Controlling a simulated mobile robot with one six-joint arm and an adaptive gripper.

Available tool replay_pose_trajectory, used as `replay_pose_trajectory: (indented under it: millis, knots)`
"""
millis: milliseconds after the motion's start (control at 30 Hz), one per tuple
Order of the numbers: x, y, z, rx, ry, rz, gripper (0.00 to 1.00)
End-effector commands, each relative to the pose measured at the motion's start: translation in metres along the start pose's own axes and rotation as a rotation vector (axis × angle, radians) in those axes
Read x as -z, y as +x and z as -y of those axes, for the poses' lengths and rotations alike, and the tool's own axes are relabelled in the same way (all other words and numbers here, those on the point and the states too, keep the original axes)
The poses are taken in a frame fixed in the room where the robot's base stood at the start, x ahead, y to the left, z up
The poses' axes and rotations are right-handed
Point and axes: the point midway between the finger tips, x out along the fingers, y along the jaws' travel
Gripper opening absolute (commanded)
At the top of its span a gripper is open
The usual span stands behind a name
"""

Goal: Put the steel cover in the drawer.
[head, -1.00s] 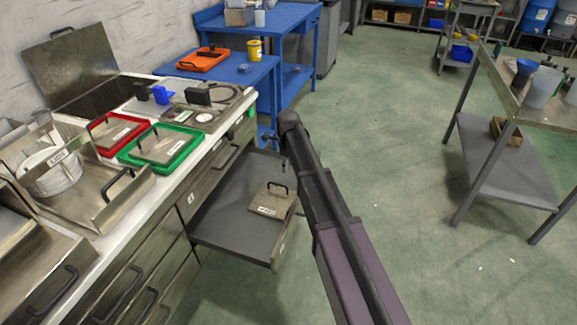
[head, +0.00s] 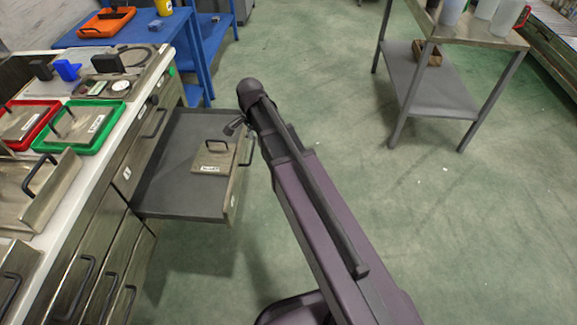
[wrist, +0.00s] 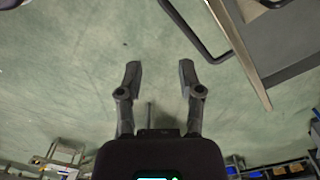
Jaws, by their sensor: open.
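A flat steel cover (head: 213,160) with a black handle and a white label lies inside the open drawer (head: 165,196), near its front. Similar steel plates with handles sit in the green tray (head: 73,146) and the red tray (head: 42,129) on the counter. My gripper (head: 234,127) is by the drawer's front, largely hidden by my arm in the head view. In the wrist view my gripper (wrist: 160,76) is open and empty above the floor. There the drawer front (wrist: 240,52) and its handle (wrist: 192,38) are at the upper right, apart from the fingers.
The counter (head: 90,172) with closed drawers below runs along the left. A blue table (head: 130,35) with an orange tray (head: 106,22) stands behind it. A metal cart (head: 440,95) stands at the upper right. The floor between is clear.

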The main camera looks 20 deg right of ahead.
Motion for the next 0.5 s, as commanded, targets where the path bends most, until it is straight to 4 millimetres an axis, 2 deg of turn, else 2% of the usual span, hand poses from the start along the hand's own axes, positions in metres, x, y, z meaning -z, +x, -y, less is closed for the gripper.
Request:
replay_pose_trajectory:
  millis: [33, 500]
  knots:
    - [-0.002, 0.000, -0.017, 0.000, -0.062, 0.000, 0.48]
    - [-0.008, 0.000, -0.119, -0.002, -0.719, 0.001, 0.48]
